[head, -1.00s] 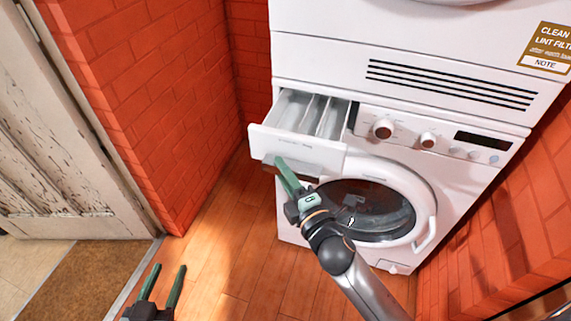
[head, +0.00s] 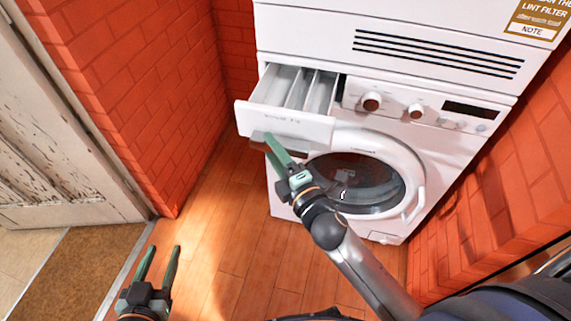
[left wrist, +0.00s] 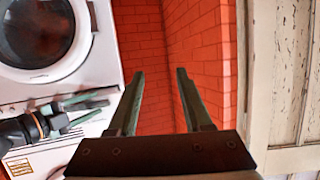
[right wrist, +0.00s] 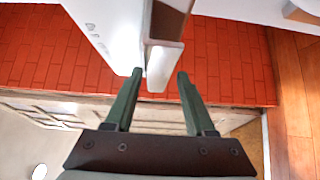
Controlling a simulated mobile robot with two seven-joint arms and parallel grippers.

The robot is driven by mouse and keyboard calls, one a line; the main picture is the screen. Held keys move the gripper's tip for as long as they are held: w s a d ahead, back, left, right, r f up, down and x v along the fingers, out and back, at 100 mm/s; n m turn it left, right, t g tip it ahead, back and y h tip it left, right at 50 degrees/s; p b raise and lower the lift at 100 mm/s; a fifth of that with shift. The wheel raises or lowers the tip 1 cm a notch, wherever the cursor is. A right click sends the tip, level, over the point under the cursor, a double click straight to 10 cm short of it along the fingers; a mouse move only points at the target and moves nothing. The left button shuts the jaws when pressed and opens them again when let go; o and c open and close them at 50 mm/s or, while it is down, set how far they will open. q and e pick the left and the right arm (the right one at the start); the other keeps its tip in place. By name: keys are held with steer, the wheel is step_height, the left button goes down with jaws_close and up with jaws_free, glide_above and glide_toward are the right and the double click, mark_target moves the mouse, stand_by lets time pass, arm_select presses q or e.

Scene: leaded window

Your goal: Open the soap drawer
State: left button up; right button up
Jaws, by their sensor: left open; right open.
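The soap drawer (head: 285,122) is a white drawer at the upper left of the white washing machine (head: 420,150). It stands pulled out, with its inner compartments showing in the head view. My right gripper (head: 262,141) is open at the lower edge of the drawer front. In the right wrist view the drawer front (right wrist: 110,32) runs down from the top, and its lower lip (right wrist: 160,72) lies between the open fingertips. I cannot tell if they touch it. My left gripper (head: 160,250) is open and empty, low over the floor, away from the drawer.
The round washer door (head: 360,185) is closed below the drawer. A white vented appliance (head: 440,45) stands above the washer. Red brick walls (head: 130,95) flank the machine, with a worn white door (head: 50,165) at left. The wooden floor (head: 225,240) in front is free.

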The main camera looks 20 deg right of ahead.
arm_select(q)
steer(key=shift+w+r+t, duration=0.25)
steer(key=shift+r, duration=0.25)
steer(key=shift+w+r+t, duration=0.2)
steer(key=shift+r+t, duration=0.05)
steer(key=shift+r, duration=0.2)
arm_select(e)
steer(key=s+d, duration=0.2)
steer(key=s, duration=1)
steer(key=shift+d, duration=0.15)
steer(key=shift+w, duration=0.1)
